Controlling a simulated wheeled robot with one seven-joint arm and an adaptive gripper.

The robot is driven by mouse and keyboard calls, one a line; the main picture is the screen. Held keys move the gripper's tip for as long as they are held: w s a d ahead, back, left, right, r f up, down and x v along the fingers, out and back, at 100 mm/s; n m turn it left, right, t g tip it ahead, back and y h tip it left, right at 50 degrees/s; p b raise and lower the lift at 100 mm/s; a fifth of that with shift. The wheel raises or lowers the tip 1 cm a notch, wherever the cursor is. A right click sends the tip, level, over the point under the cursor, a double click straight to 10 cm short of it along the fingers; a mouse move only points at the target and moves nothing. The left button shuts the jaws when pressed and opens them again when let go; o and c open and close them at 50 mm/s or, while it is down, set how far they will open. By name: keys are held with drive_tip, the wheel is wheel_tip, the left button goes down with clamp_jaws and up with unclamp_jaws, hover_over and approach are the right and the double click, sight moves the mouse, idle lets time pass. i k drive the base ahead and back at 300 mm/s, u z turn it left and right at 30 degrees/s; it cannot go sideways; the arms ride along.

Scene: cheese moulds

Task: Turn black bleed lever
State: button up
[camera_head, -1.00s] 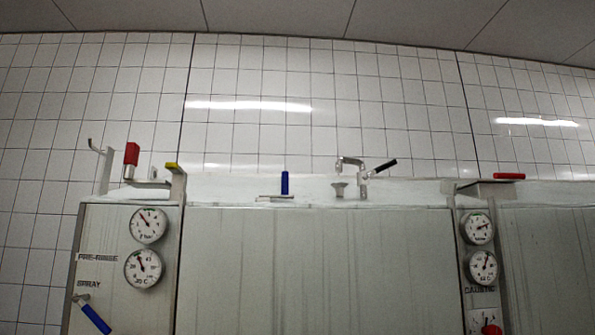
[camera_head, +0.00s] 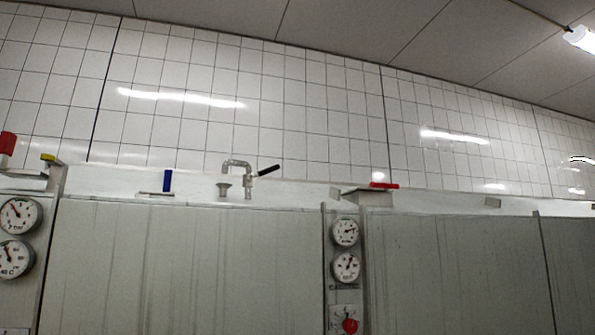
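The black bleed lever (camera_head: 268,170) is a short black handle tilted up to the right. It sits on a small grey bent pipe (camera_head: 236,164) above the top edge of a large grey panel, left of the picture's middle. A small funnel-like cup (camera_head: 223,188) stands under the pipe's open left end. My gripper and arm are not in view.
A blue lever (camera_head: 167,181) stands upright left of the pipe. A red lever (camera_head: 383,185) lies flat to the right, above two gauges (camera_head: 346,232). A red knob (camera_head: 350,326) is below them. More gauges (camera_head: 18,216) and red and yellow handles are at the far left. Grey panels (camera_head: 190,265) fill the lower view.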

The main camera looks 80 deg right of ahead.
sight(250, 177)
drive_tip(key=k, duration=0.6)
drive_tip(key=z, duration=2.05)
